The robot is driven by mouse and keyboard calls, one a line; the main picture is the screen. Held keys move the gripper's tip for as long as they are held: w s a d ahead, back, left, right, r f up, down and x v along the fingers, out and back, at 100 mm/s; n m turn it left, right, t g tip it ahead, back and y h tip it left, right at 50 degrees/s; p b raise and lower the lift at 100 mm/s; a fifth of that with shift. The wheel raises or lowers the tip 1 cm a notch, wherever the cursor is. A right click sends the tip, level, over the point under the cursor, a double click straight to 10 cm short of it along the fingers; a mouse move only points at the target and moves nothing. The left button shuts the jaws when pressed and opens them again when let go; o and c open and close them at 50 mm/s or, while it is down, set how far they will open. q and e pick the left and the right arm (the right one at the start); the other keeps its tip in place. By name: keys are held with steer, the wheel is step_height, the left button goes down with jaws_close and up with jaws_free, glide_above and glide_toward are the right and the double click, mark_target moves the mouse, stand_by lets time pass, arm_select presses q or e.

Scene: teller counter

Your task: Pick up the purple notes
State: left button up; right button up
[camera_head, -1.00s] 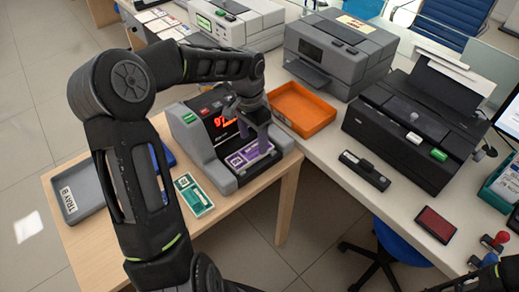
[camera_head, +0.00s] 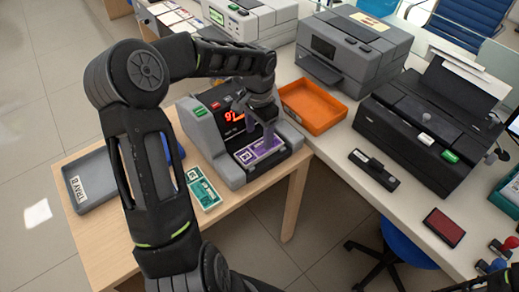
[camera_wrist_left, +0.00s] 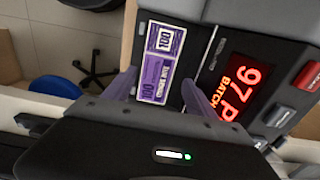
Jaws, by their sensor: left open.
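The purple notes (camera_head: 259,150) lie in the front tray of the grey note counter (camera_head: 205,135), whose red display is lit. They also show in the left wrist view (camera_wrist_left: 161,62), flat and unobstructed between the fingertips. My left gripper (camera_head: 257,130) is open above the notes, its fingers pointing down at them. In the left wrist view the two fingers (camera_wrist_left: 160,90) stand on either side of the notes' near end; whether they touch the notes cannot be told. My right gripper does not show.
Green notes (camera_head: 203,189) lie on the wooden table left of the counter. A grey tray (camera_head: 92,182) is farther left. An orange tray (camera_head: 313,106) stands empty behind. A black printer (camera_head: 425,125) and a stapler-like device (camera_head: 374,169) stand right.

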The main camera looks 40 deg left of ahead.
mark_target(259, 148)
arm_select(q)
steer(key=shift+d+f+p, duration=0.15)
steer(key=shift+f+p, duration=0.35)
steer(key=shift+f, duration=2.1)
steer(key=c, duration=1.4)
steer(key=shift+o, duration=0.2)
step_height(259, 148, up, 10)
steer(key=b, duration=0.1)
